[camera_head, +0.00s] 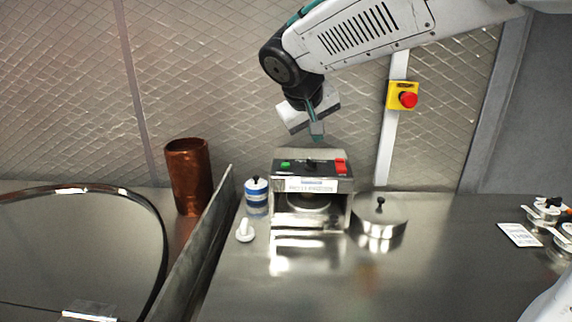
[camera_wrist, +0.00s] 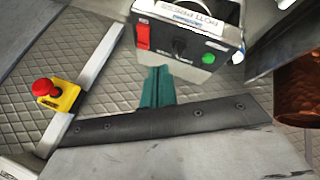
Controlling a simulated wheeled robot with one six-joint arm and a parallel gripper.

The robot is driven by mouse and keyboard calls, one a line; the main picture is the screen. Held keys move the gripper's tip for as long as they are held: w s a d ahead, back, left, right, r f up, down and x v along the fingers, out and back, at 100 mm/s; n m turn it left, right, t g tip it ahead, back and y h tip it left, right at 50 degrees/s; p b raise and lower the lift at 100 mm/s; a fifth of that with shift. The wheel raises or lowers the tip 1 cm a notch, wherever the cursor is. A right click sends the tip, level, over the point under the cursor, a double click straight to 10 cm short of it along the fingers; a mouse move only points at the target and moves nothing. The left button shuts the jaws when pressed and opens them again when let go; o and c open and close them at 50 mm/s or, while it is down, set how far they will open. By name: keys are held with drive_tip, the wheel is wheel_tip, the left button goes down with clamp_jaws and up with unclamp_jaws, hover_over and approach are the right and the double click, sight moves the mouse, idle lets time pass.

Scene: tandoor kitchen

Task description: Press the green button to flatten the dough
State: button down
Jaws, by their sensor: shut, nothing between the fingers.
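The steel press (camera_head: 311,215) stands on the counter against the wall in the head view. Its black top panel has a green button (camera_head: 285,165) on the left, a black knob in the middle and a red switch (camera_head: 341,166) on the right. In the wrist view the green button (camera_wrist: 208,58) is right of the red switch (camera_wrist: 142,37). My gripper (camera_head: 317,137) is shut and empty, pointing down above the back of the press, right of the green button and apart from it. Its teal fingers also show in the wrist view (camera_wrist: 158,75). Whether dough lies inside the press is unclear.
A blue-and-white canister (camera_head: 257,197) and a small white object (camera_head: 245,231) stand left of the press. A round steel lid with a knob (camera_head: 379,221) is right. A steel divider (camera_head: 205,240), copper cylinder (camera_head: 189,176) and red emergency stop (camera_head: 407,99) are nearby. The front counter is clear.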

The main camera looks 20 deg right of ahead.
drive_tip(key=w+a+r+t, duration=0.1)
drive_tip(key=w+a, duration=0.3)
drive_tip(key=w, duration=0.5)
drive_tip(key=shift+w+n+t+h, duration=0.3)
drive_tip(key=shift+w+t+h, duration=0.1)
drive_tip(key=shift+t, duration=0.1)
drive_tip(key=shift+f, duration=0.15)
hover_over(284, 168)
drive_tip(key=shift+f, duration=4.3)
drive_tip(key=shift+f, duration=0.4)
